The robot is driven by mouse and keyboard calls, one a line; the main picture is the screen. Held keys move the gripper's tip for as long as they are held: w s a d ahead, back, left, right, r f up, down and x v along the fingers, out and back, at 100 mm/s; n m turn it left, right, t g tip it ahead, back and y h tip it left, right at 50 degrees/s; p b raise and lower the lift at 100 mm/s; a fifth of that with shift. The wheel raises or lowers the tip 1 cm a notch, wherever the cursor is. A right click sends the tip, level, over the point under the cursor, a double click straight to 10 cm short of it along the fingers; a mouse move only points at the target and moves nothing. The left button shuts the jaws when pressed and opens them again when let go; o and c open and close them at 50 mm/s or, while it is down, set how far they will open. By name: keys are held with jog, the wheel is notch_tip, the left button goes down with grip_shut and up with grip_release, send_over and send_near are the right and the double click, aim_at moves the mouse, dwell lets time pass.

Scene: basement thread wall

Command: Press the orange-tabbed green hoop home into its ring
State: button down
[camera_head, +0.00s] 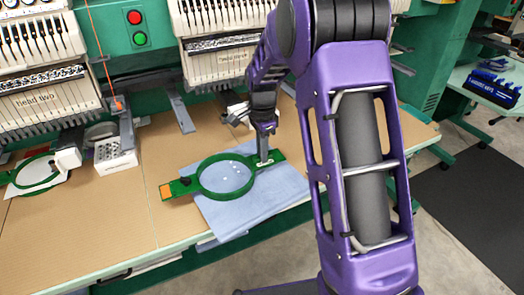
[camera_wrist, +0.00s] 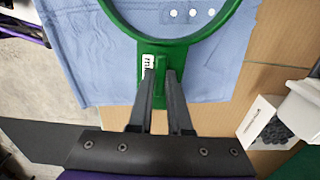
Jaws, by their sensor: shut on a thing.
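The green hoop (camera_head: 228,197) lies over a blue cloth on the table in the head view. Its orange tab (camera_head: 166,191) points left, and a black knob sits beside the tab. The cloth (camera_head: 262,208) shows inside the hoop with several white dots. My gripper (camera_head: 264,160) is at the opposite, right-hand tab. In the wrist view my gripper (camera_wrist: 160,78) is shut on a raised green grip of that tab, beside a white label. The near rim of the hoop (camera_wrist: 172,46) lies just beyond the fingertips. I cannot tell the hoop from its ring, nor how deep it sits.
Embroidery heads (camera_head: 40,100) stand along the back. Another green hoop (camera_head: 38,173) with white cloth lies at the far left. The tan tabletop (camera_head: 120,215) is bare at the front left.

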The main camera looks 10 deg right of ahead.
jog(key=shift+f+b, duration=0.4)
jog(key=shift+f, duration=0.8)
dwell(1.9)
jog(key=c, duration=0.8)
grip_release()
jog(key=shift+o, duration=0.2)
jog(key=shift+r, duration=0.1)
